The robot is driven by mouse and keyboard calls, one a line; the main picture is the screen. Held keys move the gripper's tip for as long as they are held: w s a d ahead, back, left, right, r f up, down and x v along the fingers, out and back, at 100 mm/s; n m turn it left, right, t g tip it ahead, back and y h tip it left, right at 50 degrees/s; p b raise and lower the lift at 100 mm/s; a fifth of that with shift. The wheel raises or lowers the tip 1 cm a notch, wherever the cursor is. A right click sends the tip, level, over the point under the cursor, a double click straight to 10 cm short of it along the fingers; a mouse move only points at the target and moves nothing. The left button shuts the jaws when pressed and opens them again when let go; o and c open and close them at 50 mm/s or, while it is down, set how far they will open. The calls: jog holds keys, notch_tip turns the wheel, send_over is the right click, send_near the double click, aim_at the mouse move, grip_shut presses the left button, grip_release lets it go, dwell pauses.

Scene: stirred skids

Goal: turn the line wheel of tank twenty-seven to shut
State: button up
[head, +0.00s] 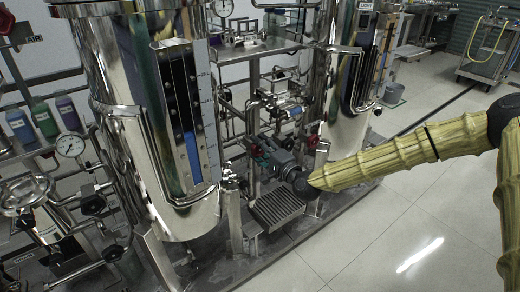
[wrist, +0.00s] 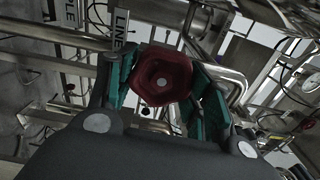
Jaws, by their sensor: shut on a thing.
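A dark red line wheel (wrist: 162,80) with a pale centre sits in the middle of the wrist view. My gripper (wrist: 165,92) has its teal fingers on both sides of the wheel and is shut on it. A tag reading LINE (wrist: 121,27) stands just behind the wheel, and another tag partly reads "PLE". In the head view my gripper (head: 262,152) reaches low between two steel tanks, and it mostly hides the wheel there. The tank numbers cannot be read.
The near tank (head: 120,75) with its level gauge stands left of my gripper, and the other tank (head: 345,125) stands close behind. Pipes and a floor grate (head: 277,207) lie around it. A red knob (head: 312,141) sits close by.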

jog(key=shift+f, duration=0.15)
jog(key=o, duration=1.1)
jog(key=shift+d, duration=0.1)
jog(key=shift+c, duration=0.2)
jog(key=v, duration=1.2)
